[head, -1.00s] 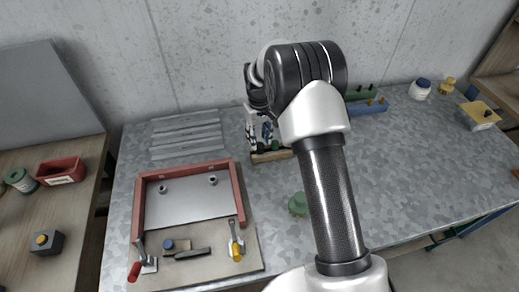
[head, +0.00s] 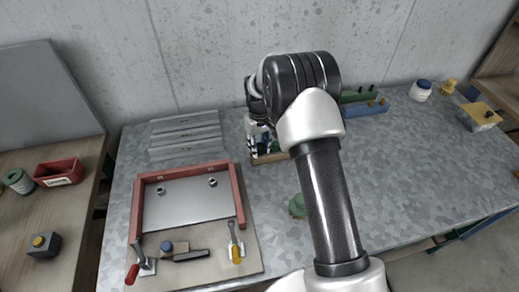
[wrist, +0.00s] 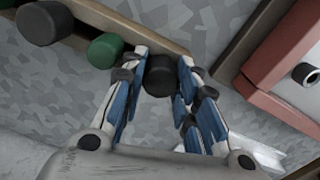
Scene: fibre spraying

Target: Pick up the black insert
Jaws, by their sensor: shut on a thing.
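The black insert (wrist: 158,75) is a dark round piece between the fingertips of my gripper (wrist: 160,82) in the wrist view. The fingers have blue and white links with dark pads, and they are shut on the insert. The insert is beside the edge of a wooden rack (wrist: 140,32); I cannot tell whether it touches the rack. In the head view my gripper (head: 258,138) is over the rack (head: 270,158), behind the red-sided frame, and my arm partly covers the rack. The insert cannot be made out there.
The rack also holds a green cylinder (wrist: 105,49) and a dark grey cylinder (wrist: 45,22). A red-sided frame (head: 239,190) with a metal plate stands left of the rack. Grey strips (head: 185,135) lie behind it. A green knob-like object (head: 297,205) stands near my arm.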

